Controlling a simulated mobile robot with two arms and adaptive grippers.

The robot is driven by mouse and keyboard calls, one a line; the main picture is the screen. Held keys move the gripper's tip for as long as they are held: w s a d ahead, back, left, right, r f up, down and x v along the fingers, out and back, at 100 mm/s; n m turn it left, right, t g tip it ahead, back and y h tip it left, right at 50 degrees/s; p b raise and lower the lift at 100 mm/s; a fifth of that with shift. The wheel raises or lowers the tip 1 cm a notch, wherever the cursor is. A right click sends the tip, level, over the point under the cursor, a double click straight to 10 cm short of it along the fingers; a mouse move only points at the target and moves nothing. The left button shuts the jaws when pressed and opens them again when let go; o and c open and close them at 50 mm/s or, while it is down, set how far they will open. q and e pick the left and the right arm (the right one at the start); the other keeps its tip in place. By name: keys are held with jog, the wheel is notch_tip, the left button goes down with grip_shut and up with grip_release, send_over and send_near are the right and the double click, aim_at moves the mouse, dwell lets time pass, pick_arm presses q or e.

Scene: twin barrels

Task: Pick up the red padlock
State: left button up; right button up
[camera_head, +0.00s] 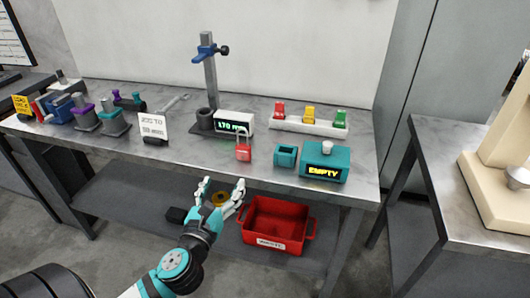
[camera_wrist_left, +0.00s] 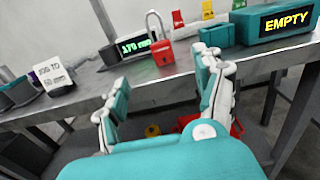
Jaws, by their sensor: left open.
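The red padlock (camera_head: 243,152) stands upright on the workbench near its front edge, its grey shackle up. In the left wrist view the padlock (camera_wrist_left: 162,50) stands beyond my fingers, above the gap between them. My left gripper (camera_head: 221,188) is open and empty, in front of the bench edge and lower in the picture than the padlock. In the left wrist view its two fingers (camera_wrist_left: 160,95) are spread apart and do not touch the padlock. My right gripper is not in view.
A display box (camera_head: 233,122) reading about 170 stands behind the padlock. A small teal block (camera_head: 286,155) and a teal box marked EMPTY (camera_head: 325,165) stand to its right. A white sign (camera_head: 153,127) stands left. A red bin (camera_head: 279,224) sits below the bench top (camera_head: 205,157).

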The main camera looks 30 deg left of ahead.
aim_at(242, 147)
pick_arm(q)
jog(key=p+x, duration=0.1)
jog(key=x, duration=1)
jog(key=shift+w+a, duration=0.15)
jog(key=shift+a, duration=0.1)
jog(key=x, duration=0.5)
jog(key=shift+w+d+r, duration=0.15)
jog(key=shift+w, duration=0.05)
jog(key=c, duration=1.3)
jog(key=shift+c, duration=0.3)
jog(key=shift+r, duration=0.15)
